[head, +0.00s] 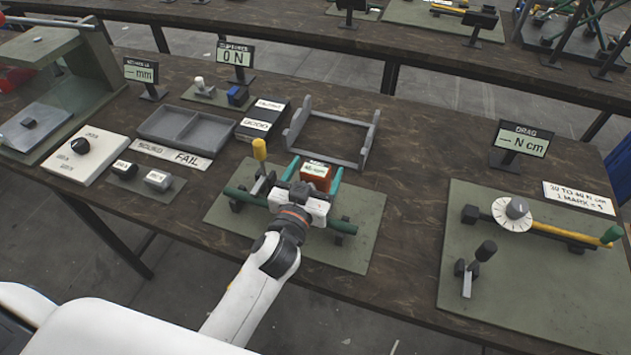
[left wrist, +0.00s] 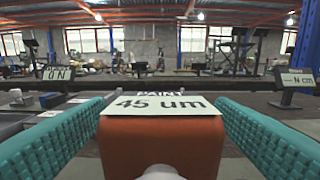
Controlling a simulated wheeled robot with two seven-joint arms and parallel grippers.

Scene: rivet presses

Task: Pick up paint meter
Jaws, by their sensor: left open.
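The paint meter (head: 318,172) is a small orange-red box with a pale label on top, over the green mat in the middle of the table. In the left wrist view the paint meter (left wrist: 160,145) fills the lower middle, its label reading "45 um". My left gripper (head: 314,170) is open, with one teal finger on each side of the meter. The meter's underside is hidden. My right gripper is not in view.
A dark green bar (head: 343,227) and an upright yellow-topped handle (head: 259,150) are close to the gripper. A grey open frame (head: 366,140) stands just behind. A grey two-part tray (head: 186,131) is left, and a dial fixture (head: 514,212) is right.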

